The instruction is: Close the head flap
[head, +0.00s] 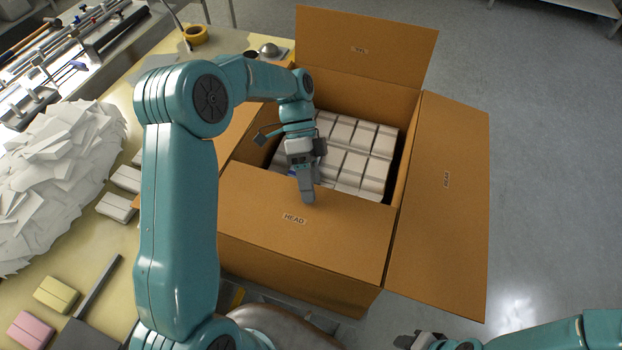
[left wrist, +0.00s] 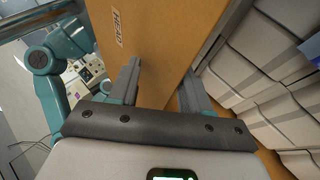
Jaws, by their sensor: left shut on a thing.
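The head flap (head: 335,233) is a brown cardboard flap with a HEAD label, on the near side of the open carton (head: 300,284). My left gripper (head: 306,190) is at the middle of the flap's far edge, beside the opening. In the left wrist view the flap (left wrist: 160,40) passes between the two fingers of the left gripper (left wrist: 160,92), which is shut on it. White packs (head: 350,165) show in the carton beyond the flap; my left arm hides some of them. My right gripper (head: 418,340) is low at the bottom edge, partly cut off, its jaws unclear.
The right flap (head: 440,190) is folded outward and the far flap (head: 365,50) stands up, both open. A yellow table (head: 90,240) at left holds a white paper heap (head: 60,170), a yellow pack (head: 56,294) and a pink pack (head: 30,330). Floor at right is clear.

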